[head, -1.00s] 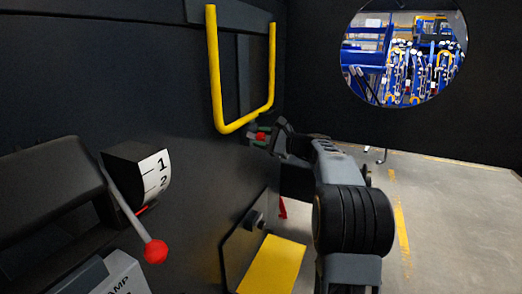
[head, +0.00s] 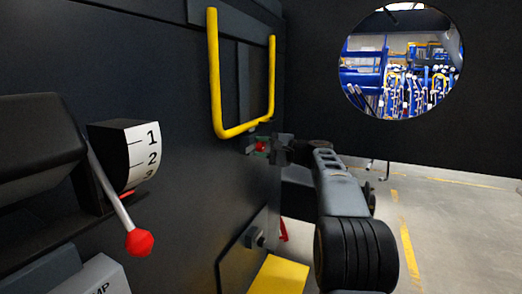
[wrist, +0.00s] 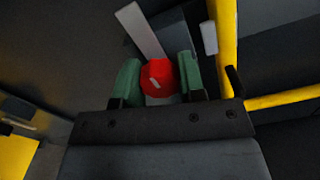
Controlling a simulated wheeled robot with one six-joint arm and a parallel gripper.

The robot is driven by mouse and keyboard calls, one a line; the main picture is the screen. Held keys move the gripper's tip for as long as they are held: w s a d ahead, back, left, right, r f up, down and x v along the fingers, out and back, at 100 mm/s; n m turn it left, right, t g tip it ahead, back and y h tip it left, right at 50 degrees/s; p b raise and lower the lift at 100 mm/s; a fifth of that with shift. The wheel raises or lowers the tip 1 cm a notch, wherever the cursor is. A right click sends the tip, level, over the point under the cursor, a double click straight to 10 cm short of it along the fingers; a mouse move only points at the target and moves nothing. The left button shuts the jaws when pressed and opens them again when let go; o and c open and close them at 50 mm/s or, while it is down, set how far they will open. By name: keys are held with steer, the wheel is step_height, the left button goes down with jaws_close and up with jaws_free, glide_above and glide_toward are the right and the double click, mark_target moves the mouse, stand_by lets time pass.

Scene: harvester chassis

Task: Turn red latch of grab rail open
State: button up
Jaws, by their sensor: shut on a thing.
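The yellow grab rail (head: 230,133) is a U-shaped bar on the dark chassis wall in the head view. It also shows along the right of the wrist view (wrist: 227,45). The red latch (wrist: 158,73) is a small round red knob with a pale mark, just beside the rail. In the head view it is a small red spot (head: 260,147) below the rail's lower bar. My gripper (wrist: 159,82) has green finger pads, one on each side of the latch, and is shut on it. The latch's base is partly hidden by the gripper.
A red-knobbed lever (head: 139,242) stands beside a numbered scale (head: 145,153) at the left. A yellow step (head: 278,275) lies low below my arm. A round opening (head: 402,60) is in the dark far wall. Open floor lies at the right.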

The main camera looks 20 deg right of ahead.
stand_by(0.3)
steer(key=o, duration=0.9)
steer(key=shift+o, duration=0.2)
steer(key=shift+s, duration=0.1)
steer(key=v, duration=1.3)
steer(key=shift+s+d, duration=0.25)
